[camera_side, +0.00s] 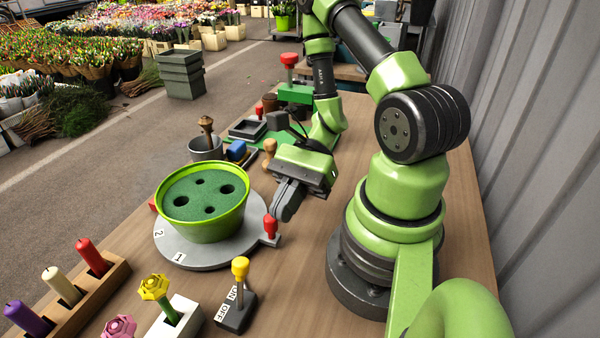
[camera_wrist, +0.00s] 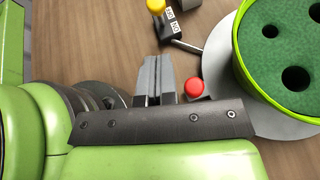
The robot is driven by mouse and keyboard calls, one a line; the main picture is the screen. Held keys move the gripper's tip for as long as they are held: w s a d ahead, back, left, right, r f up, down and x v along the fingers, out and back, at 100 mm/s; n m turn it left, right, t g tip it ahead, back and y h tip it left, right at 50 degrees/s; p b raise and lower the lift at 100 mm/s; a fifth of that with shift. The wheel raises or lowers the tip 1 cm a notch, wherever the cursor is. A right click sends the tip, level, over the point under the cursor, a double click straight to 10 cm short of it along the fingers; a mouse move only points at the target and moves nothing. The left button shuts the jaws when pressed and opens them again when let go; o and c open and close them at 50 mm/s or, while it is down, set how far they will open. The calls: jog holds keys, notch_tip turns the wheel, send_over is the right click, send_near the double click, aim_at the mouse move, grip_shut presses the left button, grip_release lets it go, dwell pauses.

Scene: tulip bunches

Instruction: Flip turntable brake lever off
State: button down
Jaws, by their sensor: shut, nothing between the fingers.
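The brake lever (camera_side: 240,269) has a yellow knob and stands on a dark box (camera_side: 236,314) with white ON and OFF labels. It looks near upright, leaning towards the ON end; its exact position is hard to tell. In the wrist view its yellow knob (camera_wrist: 156,5) is at the top edge, partly cut off. The grey turntable (camera_side: 180,252) carries a green bowl (camera_side: 205,229) and a red-knobbed handle (camera_side: 270,227). My gripper (camera_side: 284,216) is shut and empty, just right of the red knob and apart from the lever. Its closed fingers also show in the wrist view (camera_wrist: 152,62).
Candles in a wooden rack (camera_side: 88,290) and a yellow flower in a white block (camera_side: 180,318) stand at the front left. A metal pot (camera_side: 205,149) and a wooden-knobbed piece (camera_side: 269,152) stand behind the turntable. Bare table lies between my gripper and the lever.

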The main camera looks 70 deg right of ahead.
jog(key=v, duration=0.6)
jog(key=shift+r, duration=0.2)
jog(key=shift+a, duration=0.1)
jog(key=w+n+g, duration=0.1)
jog(key=n, duration=0.1)
jog(key=w+a+n+g, duration=0.1)
jog(key=w+n+g, duration=0.1)
jog(key=w+a+n+g, duration=0.1)
jog(key=w+n, duration=0.1)
jog(key=shift+w+a, duration=0.1)
jog(key=shift+a, duration=0.15)
jog(key=shift+a, duration=0.1)
send_near(239, 287)
jog(key=a, duration=0.3)
jog(key=shift+s+a+f, duration=0.15)
jog(key=shift+s+f, duration=0.2)
